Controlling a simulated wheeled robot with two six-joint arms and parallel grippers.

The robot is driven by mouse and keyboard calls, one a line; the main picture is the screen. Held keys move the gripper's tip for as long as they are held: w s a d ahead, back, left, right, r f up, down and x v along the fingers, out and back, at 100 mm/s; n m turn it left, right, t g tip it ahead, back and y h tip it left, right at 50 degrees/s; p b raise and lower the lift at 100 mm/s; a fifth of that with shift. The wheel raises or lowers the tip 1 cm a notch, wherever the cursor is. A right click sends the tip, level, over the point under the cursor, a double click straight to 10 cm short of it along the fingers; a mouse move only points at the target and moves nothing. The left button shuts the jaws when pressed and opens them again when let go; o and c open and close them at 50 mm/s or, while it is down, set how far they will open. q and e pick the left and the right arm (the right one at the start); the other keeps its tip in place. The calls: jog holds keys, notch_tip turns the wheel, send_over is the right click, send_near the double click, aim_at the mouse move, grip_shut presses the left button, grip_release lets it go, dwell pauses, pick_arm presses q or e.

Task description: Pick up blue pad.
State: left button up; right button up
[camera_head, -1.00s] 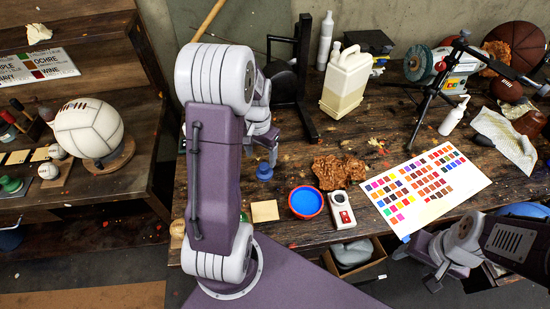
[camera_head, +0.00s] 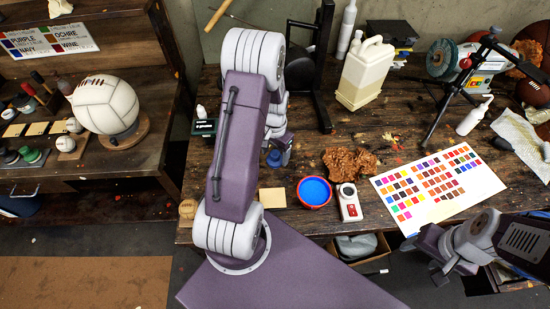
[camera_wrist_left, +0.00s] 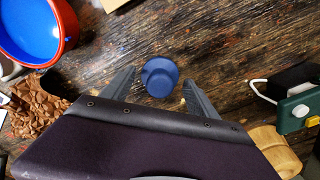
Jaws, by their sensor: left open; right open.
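The blue pad (camera_head: 274,158) is a small round blue piece with a raised knob, on the wooden workbench (camera_head: 330,130). In the left wrist view the blue pad (camera_wrist_left: 160,78) lies between the two fingers of my left gripper (camera_wrist_left: 158,80), with gaps on both sides. That gripper is open and holds nothing. In the head view my left gripper (camera_head: 284,152) is beside the pad and partly hides it; my left arm hides more of the bench. My right gripper (camera_head: 425,262) is open and empty, off the bench's front edge at the lower right.
A red bowl of blue paint (camera_head: 314,192), a white handheld device (camera_head: 349,203) and brown leather scraps (camera_head: 350,162) lie right of the pad. A tan square (camera_head: 272,198) lies in front. A green-and-white device (camera_wrist_left: 299,112) and a wooden piece (camera_wrist_left: 275,150) are close by.

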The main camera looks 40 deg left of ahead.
aim_at(275, 152)
pick_arm(q)
jog(key=shift+f, duration=0.3)
jog(key=shift+r, duration=0.1)
grip_shut()
jog(key=shift+s, duration=0.1)
jog(key=shift+d, duration=0.1)
jog(key=shift+r, duration=0.35)
jog(key=r, duration=0.3)
jog(key=shift+w+a, duration=0.2)
jog(key=shift+w, duration=0.05)
jog(key=w+d+r+b, duration=0.1)
jog(key=w+d+r, duration=0.1)
jog(key=d+r, duration=0.5)
jog(key=d, duration=0.4)
jog(key=shift+w+d+r, duration=0.15)
jog(key=shift+w+d, duration=0.05)
jog(key=shift+d, duration=0.1)
